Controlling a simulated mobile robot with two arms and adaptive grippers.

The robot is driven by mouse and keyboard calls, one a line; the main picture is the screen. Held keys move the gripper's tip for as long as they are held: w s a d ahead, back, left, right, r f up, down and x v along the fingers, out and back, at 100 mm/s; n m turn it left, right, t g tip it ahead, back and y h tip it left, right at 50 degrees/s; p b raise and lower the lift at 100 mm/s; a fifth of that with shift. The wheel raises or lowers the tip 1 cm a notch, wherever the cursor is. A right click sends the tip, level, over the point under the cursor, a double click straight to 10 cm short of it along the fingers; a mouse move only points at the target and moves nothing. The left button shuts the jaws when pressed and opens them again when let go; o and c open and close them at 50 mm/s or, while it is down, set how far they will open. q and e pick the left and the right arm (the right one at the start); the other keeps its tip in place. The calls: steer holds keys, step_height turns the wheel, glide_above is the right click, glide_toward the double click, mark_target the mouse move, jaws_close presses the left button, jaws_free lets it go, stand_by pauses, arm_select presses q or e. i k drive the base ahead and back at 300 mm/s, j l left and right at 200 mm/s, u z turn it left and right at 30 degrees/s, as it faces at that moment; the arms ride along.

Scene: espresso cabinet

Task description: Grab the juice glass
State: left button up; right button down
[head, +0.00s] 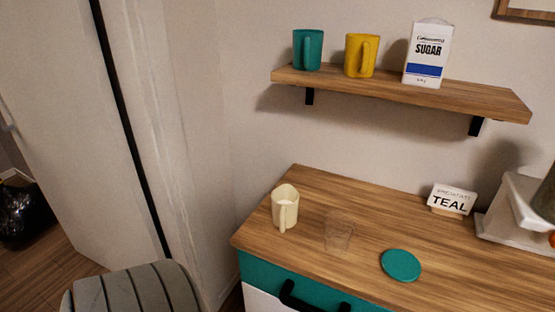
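The juice glass (339,233) is a clear, faint glass on the wooden cabinet top (310,190). It looks upright and stands between a cream mug (285,207) on its left and a round teal coaster (401,265) on its right. Its outline is hard to see against the wood. Neither of my grippers shows in the head view.
A wall shelf (480,99) above holds a teal mug (307,50), a yellow mug (360,55) and a sugar carton (428,53). A sign reading TEAL (452,200) and a white machine (506,208) stand at the right. A grey ribbed seat (135,290) is at lower left.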

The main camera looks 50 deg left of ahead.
mark_target(339, 227)
steer(key=u, duration=1.2)
